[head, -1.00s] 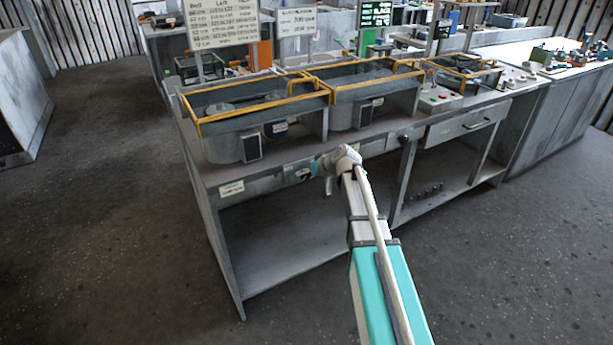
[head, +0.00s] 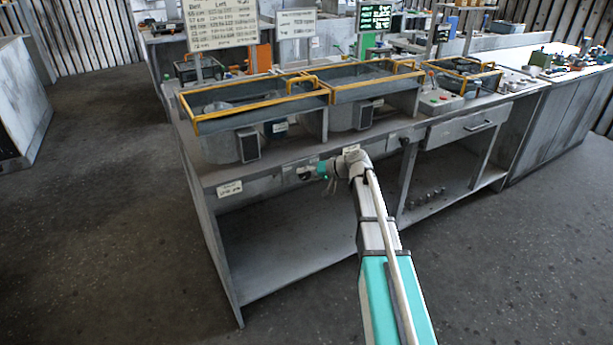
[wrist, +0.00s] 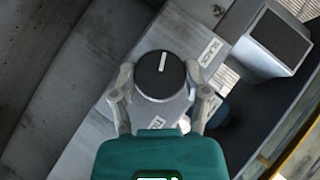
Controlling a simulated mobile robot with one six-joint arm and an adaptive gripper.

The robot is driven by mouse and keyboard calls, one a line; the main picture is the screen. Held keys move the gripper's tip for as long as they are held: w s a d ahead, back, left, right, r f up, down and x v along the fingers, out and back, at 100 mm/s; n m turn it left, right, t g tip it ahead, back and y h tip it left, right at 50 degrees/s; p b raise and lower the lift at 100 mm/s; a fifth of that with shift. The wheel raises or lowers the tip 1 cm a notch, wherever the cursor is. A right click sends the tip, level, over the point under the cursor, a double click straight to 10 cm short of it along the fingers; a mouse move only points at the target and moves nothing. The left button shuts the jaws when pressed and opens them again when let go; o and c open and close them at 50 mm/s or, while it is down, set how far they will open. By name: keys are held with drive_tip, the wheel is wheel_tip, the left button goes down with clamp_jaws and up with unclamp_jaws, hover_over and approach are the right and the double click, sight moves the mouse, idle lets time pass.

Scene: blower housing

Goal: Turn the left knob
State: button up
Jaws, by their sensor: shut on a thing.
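The left knob (wrist: 160,75) has a round black face with a white pointer line and a grey body. In the head view my gripper (head: 311,171) is at the bench's front panel, under the left blower housing. The knob is small there and partly hidden by the gripper.
Another dark knob (head: 405,141) is on the front panel further right. Yellow-railed housings (head: 250,106) stand on the bench (head: 222,176) above. A drawer (head: 466,127) is at the right, and the space under the bench is open.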

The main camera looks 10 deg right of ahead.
drive_tip(key=o, duration=1.1)
drive_tip(key=shift+o, duration=0.2)
drive_tip(key=shift+r+h+p, duration=0.1)
drive_tip(key=shift+h+p, duration=0.3)
drive_tip(key=shift+p, duration=0.1)
